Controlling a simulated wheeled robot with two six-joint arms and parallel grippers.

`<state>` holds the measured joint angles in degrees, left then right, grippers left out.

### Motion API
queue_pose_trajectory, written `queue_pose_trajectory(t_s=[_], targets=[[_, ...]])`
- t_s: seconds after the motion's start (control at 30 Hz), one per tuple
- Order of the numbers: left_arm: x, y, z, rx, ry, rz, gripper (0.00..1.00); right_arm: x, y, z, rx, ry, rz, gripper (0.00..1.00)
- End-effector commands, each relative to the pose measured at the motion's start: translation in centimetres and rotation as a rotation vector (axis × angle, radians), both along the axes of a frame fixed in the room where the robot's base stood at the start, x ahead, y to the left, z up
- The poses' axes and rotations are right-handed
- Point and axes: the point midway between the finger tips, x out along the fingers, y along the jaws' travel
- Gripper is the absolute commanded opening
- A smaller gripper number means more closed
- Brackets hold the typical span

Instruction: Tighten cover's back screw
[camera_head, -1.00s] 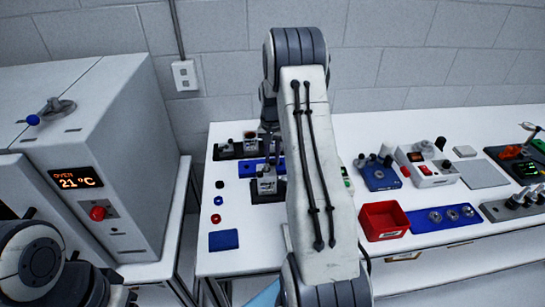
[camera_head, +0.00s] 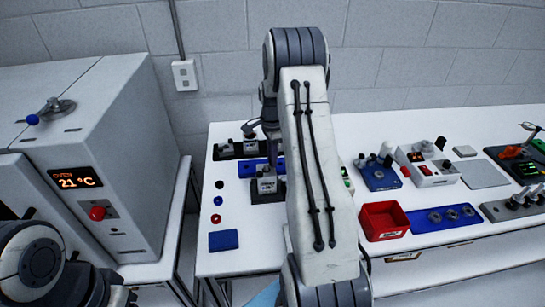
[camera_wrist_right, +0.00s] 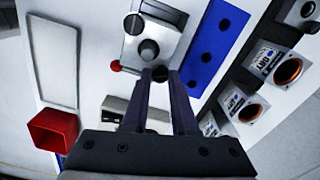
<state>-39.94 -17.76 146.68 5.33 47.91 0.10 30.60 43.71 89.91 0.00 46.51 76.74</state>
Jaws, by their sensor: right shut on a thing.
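My right gripper (camera_wrist_right: 160,78) is shut on a small dark round thing (camera_wrist_right: 160,73), seen nearly end-on between the fingertips; I cannot tell whether it is a driver. In the head view my right forearm hides much of the work area, and the gripper (camera_head: 273,158) hangs by the front servo unit (camera_head: 267,186). Another unit (camera_head: 250,143) stands behind it. In the right wrist view, units with copper-coloured round faces (camera_wrist_right: 246,112) stand at the right. The cover's back screw cannot be made out. My left arm shows at lower left; its gripper is out of view.
A blue strip with holes (camera_wrist_right: 213,50) lies beside the units. Small rings (camera_head: 217,201) and a blue mat (camera_head: 223,241) lie at left. An oven (camera_head: 100,150) stands farther left.

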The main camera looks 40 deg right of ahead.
Motion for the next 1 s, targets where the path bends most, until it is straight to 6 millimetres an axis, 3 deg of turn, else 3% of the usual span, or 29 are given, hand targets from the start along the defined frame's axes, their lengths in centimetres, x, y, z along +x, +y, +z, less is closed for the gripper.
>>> queue_pose_trajectory(t_s=[1.0], targets=[[0.0,0.0,0.01,0.0,0.0,0.0,0.55,0.32,-0.25,0.55,-0.004,-0.014,-0.963,0.0]])
